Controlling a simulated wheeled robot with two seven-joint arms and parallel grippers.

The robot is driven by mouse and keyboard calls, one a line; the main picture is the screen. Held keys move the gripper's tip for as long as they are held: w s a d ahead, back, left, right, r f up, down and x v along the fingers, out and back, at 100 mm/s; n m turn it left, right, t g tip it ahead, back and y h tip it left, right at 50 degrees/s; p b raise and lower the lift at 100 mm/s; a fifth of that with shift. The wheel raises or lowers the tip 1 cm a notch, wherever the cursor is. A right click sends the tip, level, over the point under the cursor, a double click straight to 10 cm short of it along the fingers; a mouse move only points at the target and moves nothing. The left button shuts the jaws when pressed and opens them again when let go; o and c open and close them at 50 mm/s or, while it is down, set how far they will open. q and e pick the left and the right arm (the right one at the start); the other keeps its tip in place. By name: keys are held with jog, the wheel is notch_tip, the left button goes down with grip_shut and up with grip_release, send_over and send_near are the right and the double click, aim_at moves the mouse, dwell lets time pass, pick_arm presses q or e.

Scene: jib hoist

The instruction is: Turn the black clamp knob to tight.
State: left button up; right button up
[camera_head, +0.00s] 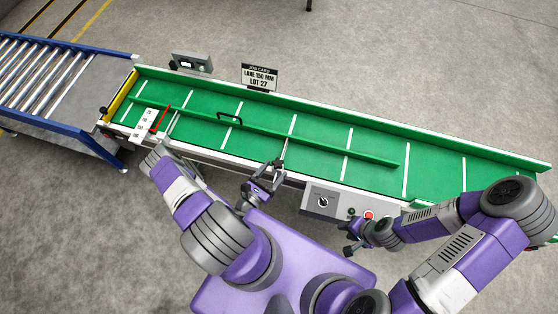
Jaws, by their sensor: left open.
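The green conveyor (380,180) has a long green guide rail (300,142) along its belt, carried by thin rods (285,150) reaching the near side. My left gripper (262,177) is open at the near edge, close to the end of the right-hand rod. The black clamp knob cannot be made out clearly there; dark parts at the rod end blend with my gripper. I cannot tell whether they touch. My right gripper (347,238) is apart from the conveyor, below the control box, its fingers seemingly spread and empty.
A grey control box (338,203) with a black dial and red button sits on the near side. A job card (259,77) reads lane 150 mm, lot 27. A grey device (191,63) stands behind. A roller conveyor (45,80) adjoins at left. A scale plate (145,125) lies near the left end.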

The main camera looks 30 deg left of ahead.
aim_at(280, 159)
pick_arm(q)
jog(key=shift+s+a+f+n+y, duration=0.15)
jog(key=shift+a+f+n+y, duration=0.05)
jog(key=shift+f+y, duration=0.2)
jog(key=shift+s+a+f+n+y, duration=0.15)
jog(key=shift+a+f+n+y, duration=0.05)
jog(key=shift+f+y, duration=0.15)
jog(key=shift+w+f, duration=0.1)
jog(key=shift+f, duration=0.05)
jog(key=w+b, duration=0.2)
jog(key=w, duration=0.5)
jog(key=shift+w, duration=0.1)
jog(key=c, duration=1)
jog(key=shift+o, duration=0.2)
